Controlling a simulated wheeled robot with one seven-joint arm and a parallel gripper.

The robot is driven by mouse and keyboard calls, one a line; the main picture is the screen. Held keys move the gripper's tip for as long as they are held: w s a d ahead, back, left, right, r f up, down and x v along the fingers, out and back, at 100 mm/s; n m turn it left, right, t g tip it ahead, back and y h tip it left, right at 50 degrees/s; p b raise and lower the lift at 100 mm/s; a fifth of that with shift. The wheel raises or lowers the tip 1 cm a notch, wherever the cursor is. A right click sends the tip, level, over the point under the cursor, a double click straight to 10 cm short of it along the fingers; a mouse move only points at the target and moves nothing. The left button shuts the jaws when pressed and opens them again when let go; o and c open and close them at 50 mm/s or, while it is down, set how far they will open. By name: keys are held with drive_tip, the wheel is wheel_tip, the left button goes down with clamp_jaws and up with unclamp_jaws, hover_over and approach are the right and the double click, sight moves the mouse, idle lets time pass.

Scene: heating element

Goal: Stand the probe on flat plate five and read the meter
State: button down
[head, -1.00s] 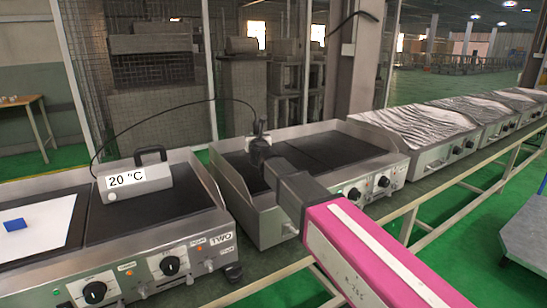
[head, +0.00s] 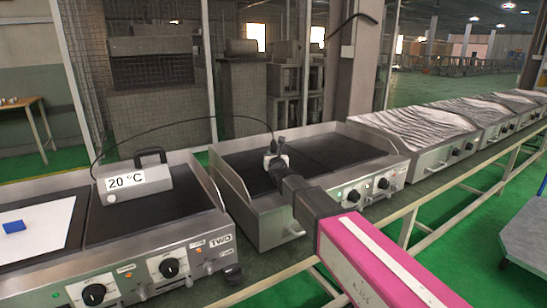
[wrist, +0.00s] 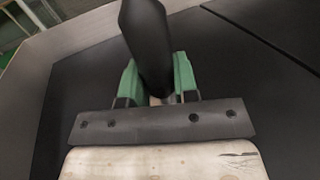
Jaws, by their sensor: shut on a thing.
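My gripper (head: 277,163) is over the left dark plate (head: 238,168) of the middle heating unit. In the wrist view its green fingers (wrist: 158,82) are shut on the black handle of the probe (wrist: 147,40). The probe's tip is hidden, so I cannot tell whether it touches the plate. A thin black cable arcs from the probe to the meter (head: 150,184), a grey box with a handle on the near left unit. Its display reads 20 °C. I see no number five on a plate.
The near unit (head: 150,215), marked TWO, holds a white sheet (head: 50,235) with a blue block (head: 14,227). The middle unit has raised metal side walls (head: 229,180) and a right plate (head: 335,150). Covered units (head: 415,132) continue to the right.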

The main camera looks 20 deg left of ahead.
drive_tip(key=shift+f, duration=0.1)
drive_tip(key=c, duration=0.9)
unclamp_jaws()
drive_tip(key=shift+f, duration=0.1)
drive_tip(key=shift+s, duration=0.1)
drive_tip(key=v, duration=1.2)
